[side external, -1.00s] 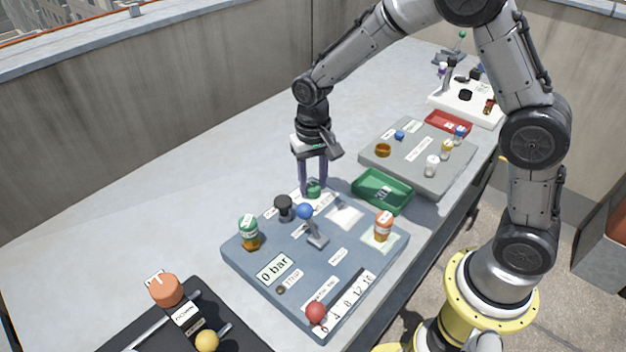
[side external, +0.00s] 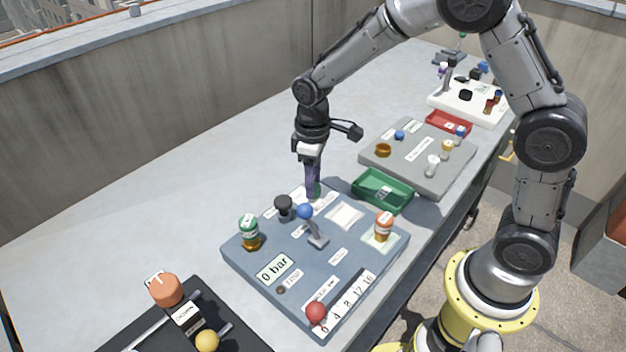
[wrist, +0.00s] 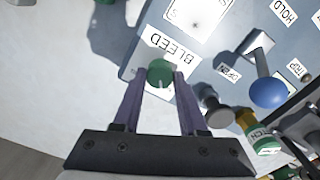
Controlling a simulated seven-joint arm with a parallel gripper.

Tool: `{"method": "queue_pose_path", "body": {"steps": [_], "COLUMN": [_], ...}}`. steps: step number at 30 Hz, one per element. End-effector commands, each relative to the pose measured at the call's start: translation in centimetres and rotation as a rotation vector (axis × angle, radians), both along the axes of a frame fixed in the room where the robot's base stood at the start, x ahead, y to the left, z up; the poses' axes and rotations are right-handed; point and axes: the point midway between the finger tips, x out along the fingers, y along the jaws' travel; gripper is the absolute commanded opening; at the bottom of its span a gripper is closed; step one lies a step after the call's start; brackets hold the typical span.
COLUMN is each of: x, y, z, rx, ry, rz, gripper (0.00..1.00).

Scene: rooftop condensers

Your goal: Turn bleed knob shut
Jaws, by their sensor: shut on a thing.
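The bleed knob (wrist: 159,73) is small, round and green, beside a white label reading BLEED (wrist: 172,50). It sits at the far corner of the blue-grey panel (side external: 300,252). My gripper (wrist: 160,76) points down over it, with a purple finger on each side, shut on the knob. In the side external view my gripper (side external: 314,190) covers most of the knob, and only a bit of green shows. A pale mark shows on the knob's lower edge in the wrist view.
A red knob (side external: 316,312) is at the near scale. A green tray (side external: 383,190) lies right of the panel.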

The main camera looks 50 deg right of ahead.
Motion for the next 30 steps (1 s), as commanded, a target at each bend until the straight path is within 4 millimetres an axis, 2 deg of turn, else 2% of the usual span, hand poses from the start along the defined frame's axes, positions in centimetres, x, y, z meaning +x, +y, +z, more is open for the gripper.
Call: {"method": "queue_pose_path", "body": {"steps": [9, 26, 27, 30], "x": [0.11, 0.12, 0.13, 0.10], "y": [0.02, 0.03, 0.04, 0.04], "z": [0.19, 0.20, 0.20, 0.18], "rx": [0.000, 0.000, 0.000, 0.000], "ry": [-0.005, -0.005, -0.005, -0.004], "rz": [0.134, 0.167, 0.167, 0.167], "gripper": [0.00, 0.00, 0.43, 0.61]}}
